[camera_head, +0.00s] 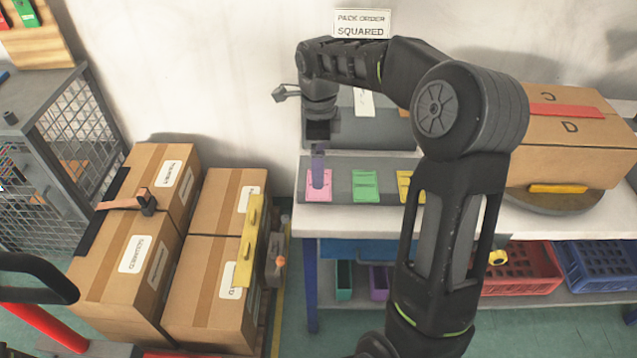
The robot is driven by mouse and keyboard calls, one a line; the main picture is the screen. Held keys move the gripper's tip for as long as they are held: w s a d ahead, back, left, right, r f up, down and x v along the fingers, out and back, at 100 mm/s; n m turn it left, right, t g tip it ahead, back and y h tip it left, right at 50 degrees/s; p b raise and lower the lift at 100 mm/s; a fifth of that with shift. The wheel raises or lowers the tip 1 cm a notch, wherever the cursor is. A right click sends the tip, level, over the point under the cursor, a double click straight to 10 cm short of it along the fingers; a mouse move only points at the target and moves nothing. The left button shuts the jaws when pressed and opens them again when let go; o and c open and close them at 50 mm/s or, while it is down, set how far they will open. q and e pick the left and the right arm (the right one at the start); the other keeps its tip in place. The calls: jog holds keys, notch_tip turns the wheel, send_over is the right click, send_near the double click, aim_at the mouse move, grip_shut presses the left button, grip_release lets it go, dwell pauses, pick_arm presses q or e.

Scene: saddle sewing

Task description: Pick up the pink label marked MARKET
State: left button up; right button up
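The pink label (319,193) lies on the grey strip at the left end of the white worktable. Its print is too small to read. My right arm comes up from the bottom and bends left, with its wrist pointing down above the pink label. My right gripper (318,151) is at the end of this wrist, just over the label's upper part. A purple upright piece shows there and covers some of the label. I cannot tell whether the fingers are open or touch the label. My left gripper is not in view.
A green label (366,186) and a partly hidden yellow label (405,184) lie to the right on the grey strip (338,170). A carton (570,150) stands on a turntable at right. More cartons (205,290) are stacked at left. A sign (361,24) reads PACK ORDER SQUARED.

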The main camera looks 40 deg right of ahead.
jog(key=shift+f, duration=0.25)
jog(key=shift+s+f+p, duration=0.1)
jog(key=shift+f+p, duration=0.45)
jog(key=shift+f, duration=2.05)
jog(key=shift+c, duration=0.3)
jog(key=c, duration=1)
notch_tip(320, 180, up, 10)
jog(key=b, duration=0.1)
